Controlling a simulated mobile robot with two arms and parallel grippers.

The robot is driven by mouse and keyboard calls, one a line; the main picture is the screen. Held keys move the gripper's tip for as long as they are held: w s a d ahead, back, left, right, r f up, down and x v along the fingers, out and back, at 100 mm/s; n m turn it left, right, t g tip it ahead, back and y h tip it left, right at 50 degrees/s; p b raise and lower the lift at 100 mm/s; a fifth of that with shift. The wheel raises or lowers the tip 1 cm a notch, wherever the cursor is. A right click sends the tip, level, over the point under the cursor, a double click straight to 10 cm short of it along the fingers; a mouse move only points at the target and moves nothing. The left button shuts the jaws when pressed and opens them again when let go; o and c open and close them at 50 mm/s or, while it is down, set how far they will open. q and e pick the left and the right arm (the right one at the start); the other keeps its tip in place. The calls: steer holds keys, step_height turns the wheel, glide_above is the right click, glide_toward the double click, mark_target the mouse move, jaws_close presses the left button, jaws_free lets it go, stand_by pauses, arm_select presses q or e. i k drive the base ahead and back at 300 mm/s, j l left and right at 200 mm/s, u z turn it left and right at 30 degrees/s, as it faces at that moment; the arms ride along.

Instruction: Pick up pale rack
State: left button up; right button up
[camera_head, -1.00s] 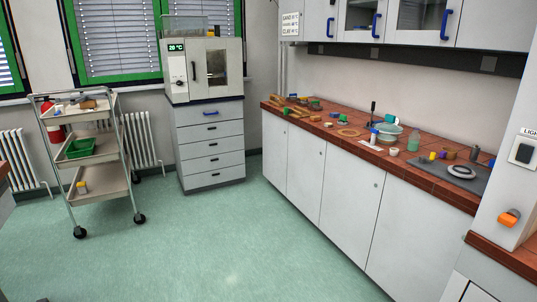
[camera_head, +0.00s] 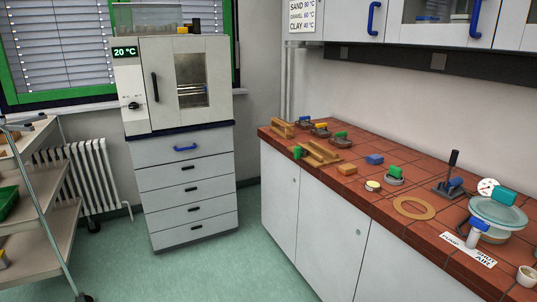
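Two wooden, rack-like pieces lie at the far left end of the tiled bench. The nearer one (camera_head: 320,153) is light wood, with a small green block (camera_head: 297,152) at its left end. The other one (camera_head: 282,128) is further back, near the bench's left edge. I cannot tell for sure which of them is the pale rack. Neither of my grippers is in view.
The tiled bench (camera_head: 370,208) also holds small coloured blocks, a tan ring (camera_head: 414,207) and a glass dish (camera_head: 498,214). An oven (camera_head: 180,85) stands on a drawer cabinet (camera_head: 190,185). A trolley (camera_head: 45,225) is at left; green floor lies between.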

mark_target(288, 133)
steer(key=i, duration=1.15)
steer(key=i+j+z, duration=0.1)
steer(key=i, duration=1.1)
